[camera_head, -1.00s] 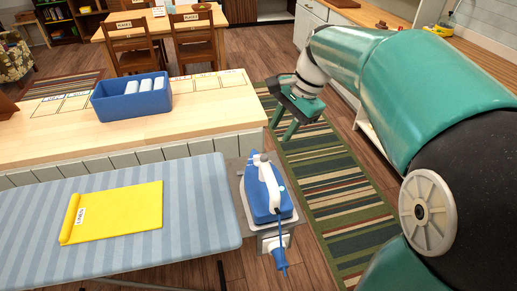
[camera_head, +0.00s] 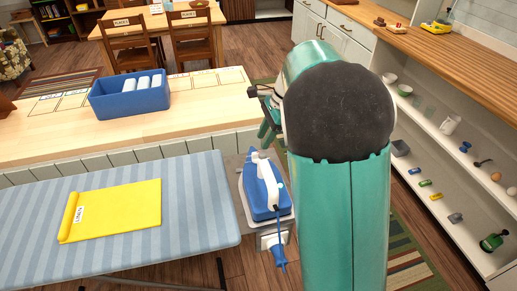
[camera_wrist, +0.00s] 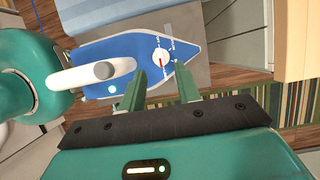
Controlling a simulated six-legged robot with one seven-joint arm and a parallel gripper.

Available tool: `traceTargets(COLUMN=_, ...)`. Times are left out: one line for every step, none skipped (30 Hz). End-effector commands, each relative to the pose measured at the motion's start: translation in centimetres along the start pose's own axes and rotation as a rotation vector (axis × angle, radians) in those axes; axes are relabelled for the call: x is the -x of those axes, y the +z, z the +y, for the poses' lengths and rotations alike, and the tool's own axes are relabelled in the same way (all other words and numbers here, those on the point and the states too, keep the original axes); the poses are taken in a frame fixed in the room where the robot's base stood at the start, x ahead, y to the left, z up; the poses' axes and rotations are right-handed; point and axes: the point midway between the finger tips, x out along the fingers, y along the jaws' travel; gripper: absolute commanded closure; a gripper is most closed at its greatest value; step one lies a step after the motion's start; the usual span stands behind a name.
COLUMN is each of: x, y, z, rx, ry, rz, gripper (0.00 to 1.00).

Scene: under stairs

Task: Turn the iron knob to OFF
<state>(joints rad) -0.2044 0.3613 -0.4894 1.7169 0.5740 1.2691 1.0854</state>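The blue iron (camera_head: 265,190) with its white handle rests on a grey stand (camera_head: 240,180) at the right end of the ironing board. In the wrist view the iron (camera_wrist: 125,55) shows from above. Its round white knob (camera_wrist: 160,57) bears a red pointer and sits between small labels too small to read. My gripper (camera_wrist: 160,82) is open and empty, its two green fingers apart just below the knob in the picture. I cannot tell whether a finger touches the iron. In the head view my arm mostly hides the gripper (camera_head: 268,118).
A striped ironing board (camera_head: 205,190) holds a folded yellow cloth (camera_head: 115,210). Behind it a wooden counter (camera_head: 210,110) carries a blue bin (camera_head: 130,98) with white rolls. Shelves (camera_head: 440,160) with small items stand at the right. A striped rug (camera_head: 405,250) lies on the floor between.

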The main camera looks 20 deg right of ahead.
Motion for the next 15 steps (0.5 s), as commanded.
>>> traceTargets(x=-1.1, y=0.0, z=0.1, rx=-0.001, ry=0.004, rz=-0.001, gripper=0.67)
traceTargets(x=-1.7, y=0.0, z=0.0, rx=-0.001, ry=0.004, rz=-0.001, gripper=0.67)
traceTargets(x=-2.4, y=0.0, z=0.1, rx=-0.002, ry=0.005, rz=0.0, gripper=0.67)
traceTargets(x=-2.9, y=0.0, z=0.1, rx=-0.001, ry=0.004, rz=0.0, gripper=0.67)
traceTargets(x=-3.3, y=0.0, z=0.1, rx=0.0, ry=0.003, rz=0.0, gripper=0.67)
traceTargets(x=-3.9, y=0.0, z=0.0, rx=0.0, ry=0.003, rz=-0.001, gripper=0.67)
traceTargets(x=-4.2, y=0.0, z=0.0, rx=0.0, ry=0.002, rz=-0.001, gripper=0.67)
traceTargets(x=-4.5, y=0.0, z=0.0, rx=0.0, ry=0.002, rz=0.0, gripper=0.67)
traceTargets(x=-4.9, y=0.0, z=0.0, rx=0.0, ry=0.002, rz=0.0, gripper=0.67)
traceTargets(x=-5.1, y=0.0, z=0.0, rx=0.0, ry=0.002, rz=0.0, gripper=0.67)
traceTargets(x=-5.2, y=0.0, z=0.0, rx=0.0, ry=0.002, rz=0.0, gripper=0.67)
traceTargets(x=-5.3, y=0.0, z=0.0, rx=0.0, ry=0.001, rz=0.0, gripper=0.67)
traceTargets(x=-5.4, y=0.0, z=0.0, rx=0.0, ry=0.001, rz=0.0, gripper=0.67)
traceTargets(x=-5.4, y=0.0, z=0.0, rx=0.0, ry=0.0, rz=0.0, gripper=0.67)
traceTargets(x=-5.5, y=0.0, z=0.0, rx=0.0, ry=0.0, rz=0.0, gripper=0.67)
